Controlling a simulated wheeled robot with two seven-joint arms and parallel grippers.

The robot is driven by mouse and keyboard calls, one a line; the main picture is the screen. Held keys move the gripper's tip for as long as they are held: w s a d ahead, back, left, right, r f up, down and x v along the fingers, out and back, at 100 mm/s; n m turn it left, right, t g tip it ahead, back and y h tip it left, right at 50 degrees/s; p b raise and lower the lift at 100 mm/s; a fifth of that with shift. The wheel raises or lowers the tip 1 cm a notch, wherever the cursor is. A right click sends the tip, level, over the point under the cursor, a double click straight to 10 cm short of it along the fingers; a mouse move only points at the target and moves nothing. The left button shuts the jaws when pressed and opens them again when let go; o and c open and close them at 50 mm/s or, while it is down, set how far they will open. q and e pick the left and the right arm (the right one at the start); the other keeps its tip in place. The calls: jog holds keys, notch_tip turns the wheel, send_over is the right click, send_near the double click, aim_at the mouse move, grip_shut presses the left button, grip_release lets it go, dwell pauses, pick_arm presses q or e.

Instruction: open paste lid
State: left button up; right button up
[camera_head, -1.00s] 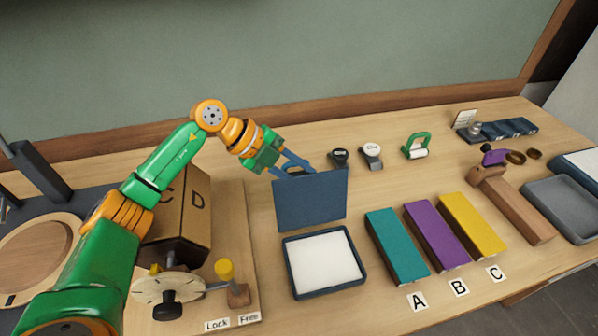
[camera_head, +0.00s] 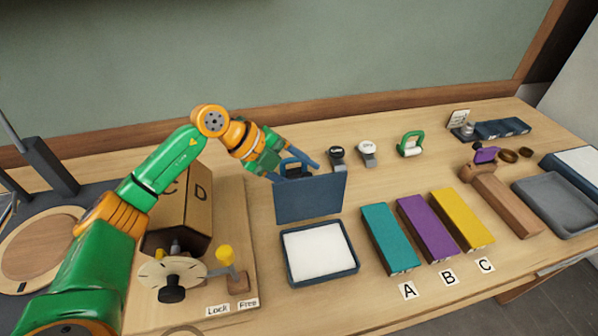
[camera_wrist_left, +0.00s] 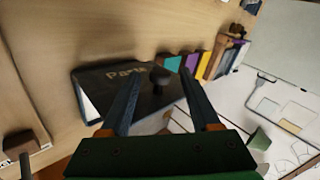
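The paste box (camera_head: 325,278) stands open on the table, its white contents (camera_head: 317,250) uncovered. Its dark blue lid (camera_head: 310,199) stands raised at the back edge of the box. In the left wrist view the lid (camera_wrist_left: 118,85) shows lettering, partly hidden, and a dark round knob (camera_wrist_left: 160,77). My left gripper (camera_head: 295,166) is behind the lid's top edge. Its two blue fingers are spread on either side of the knob, with visible gaps in the left wrist view (camera_wrist_left: 163,95). My right gripper is in neither view.
A cardboard box (camera_head: 188,210) and a dial (camera_head: 172,275) stand left of the paste box. Teal (camera_head: 390,240), purple (camera_head: 426,230) and yellow (camera_head: 461,220) blocks lie to the right.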

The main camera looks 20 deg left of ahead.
pick_arm(q)
jog(key=shift+s, duration=0.1)
jog(key=shift+s+a+r, duration=0.1)
jog(key=shift+a+r, duration=0.1)
jog(key=shift+r, duration=0.1)
jog(key=b+v, duration=0.2)
jog(key=v, duration=0.4)
jog(key=shift+a+r, duration=0.1)
jog(key=shift+r, duration=0.05)
